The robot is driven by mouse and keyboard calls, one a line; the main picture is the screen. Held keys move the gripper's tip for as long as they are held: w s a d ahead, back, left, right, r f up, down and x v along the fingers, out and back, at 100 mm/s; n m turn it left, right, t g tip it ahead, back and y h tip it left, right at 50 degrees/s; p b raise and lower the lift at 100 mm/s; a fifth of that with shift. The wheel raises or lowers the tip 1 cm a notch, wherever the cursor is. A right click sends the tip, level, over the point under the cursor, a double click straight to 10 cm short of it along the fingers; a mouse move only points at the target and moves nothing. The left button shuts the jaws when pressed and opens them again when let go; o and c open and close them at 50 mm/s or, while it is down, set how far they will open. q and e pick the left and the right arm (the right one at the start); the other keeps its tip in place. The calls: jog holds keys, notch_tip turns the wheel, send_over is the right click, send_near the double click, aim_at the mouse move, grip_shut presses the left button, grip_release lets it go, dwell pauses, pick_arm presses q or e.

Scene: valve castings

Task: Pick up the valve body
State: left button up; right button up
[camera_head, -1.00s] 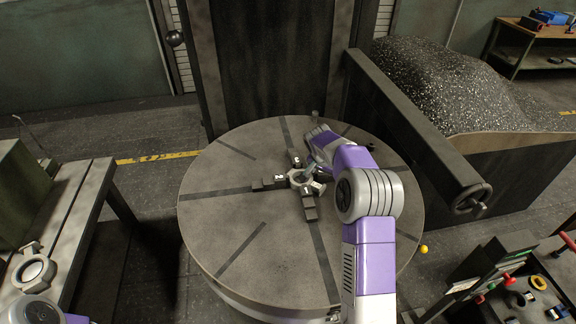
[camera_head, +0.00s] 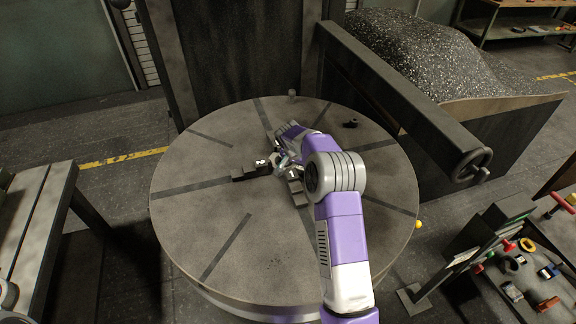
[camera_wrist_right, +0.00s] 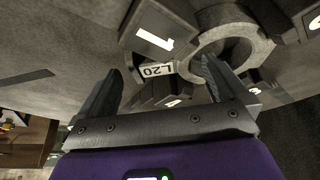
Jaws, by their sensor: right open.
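The valve body (camera_wrist_right: 235,42) is a grey metal ring casting, large in the right wrist view, among numbered dark chuck jaws (camera_wrist_right: 158,32). A pale plate marked L20 (camera_wrist_right: 157,70) shows beside it. My right gripper (camera_wrist_right: 160,80) is open, its two fingers pointing at the casting. In the picture the L20 plate lies between the fingers, and the right fingertip overlaps the ring's near edge. I cannot tell whether they touch. In the head view my right gripper (camera_head: 285,160) is over the middle of the round table and hides most of the casting. My left gripper is out of view.
The round table (camera_head: 200,230) has dark radial slots and wide bare areas. A dark rail with a handwheel (camera_head: 470,165) runs along its right side. A bench (camera_head: 35,215) stands left, and a tool stand (camera_head: 520,275) with coloured tools is at the lower right.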

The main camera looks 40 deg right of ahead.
jog(key=shift+x, duration=1.1)
jog(key=shift+r, duration=0.1)
grip_shut()
jog(key=shift+w+d+r, duration=0.1)
jog(key=shift+w+r, duration=0.05)
jog(key=shift+r, duration=0.05)
